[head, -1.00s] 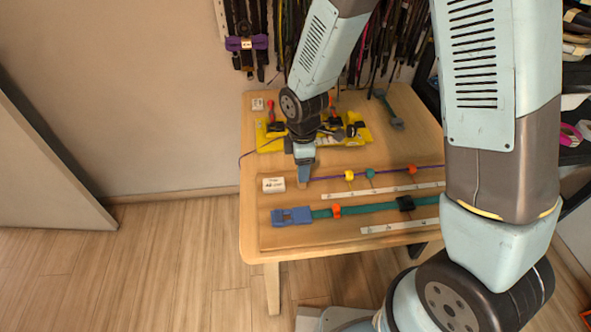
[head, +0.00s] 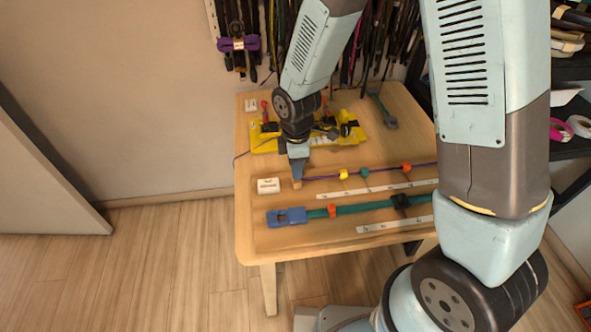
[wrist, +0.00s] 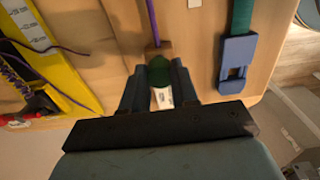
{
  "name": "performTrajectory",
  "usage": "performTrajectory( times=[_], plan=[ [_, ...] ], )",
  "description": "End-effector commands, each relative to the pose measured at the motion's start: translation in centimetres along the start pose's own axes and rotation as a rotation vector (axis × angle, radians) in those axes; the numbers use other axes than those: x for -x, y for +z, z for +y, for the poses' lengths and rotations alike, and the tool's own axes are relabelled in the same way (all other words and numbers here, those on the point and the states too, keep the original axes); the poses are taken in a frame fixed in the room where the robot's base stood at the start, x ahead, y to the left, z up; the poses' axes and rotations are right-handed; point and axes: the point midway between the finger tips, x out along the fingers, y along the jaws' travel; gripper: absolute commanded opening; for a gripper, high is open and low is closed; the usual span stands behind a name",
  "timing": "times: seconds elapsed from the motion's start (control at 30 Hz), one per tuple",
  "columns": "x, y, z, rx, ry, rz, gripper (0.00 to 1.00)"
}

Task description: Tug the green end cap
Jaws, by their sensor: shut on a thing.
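The green end cap (wrist: 159,70) shows in the wrist view at the end of the purple cord (wrist: 152,22), just past a small brown block (wrist: 158,50). My gripper (wrist: 158,80) is shut on the green cap, with one dark finger on each side of it. In the head view my gripper (head: 297,178) is low over the table at the left end of the purple cord (head: 325,177), and the cap is hidden there.
A small white box (head: 268,186) sits just left of my gripper. A teal strap with a blue buckle (head: 286,217) lies nearer the front edge. A yellow tray (head: 265,142) with tools is behind. Bare table (head: 250,230) shows at the front left.

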Motion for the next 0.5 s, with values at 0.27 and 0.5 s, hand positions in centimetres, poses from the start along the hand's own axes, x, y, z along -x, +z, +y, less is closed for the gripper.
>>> performTrajectory(
  times=[0.27,0.5],
  plan=[
    [-0.05,0.09,0.44,-0.004,0.009,0.002,0.11],
    [-0.16,0.1,0.54,-0.005,0.011,0.003,0.02]
  ],
)
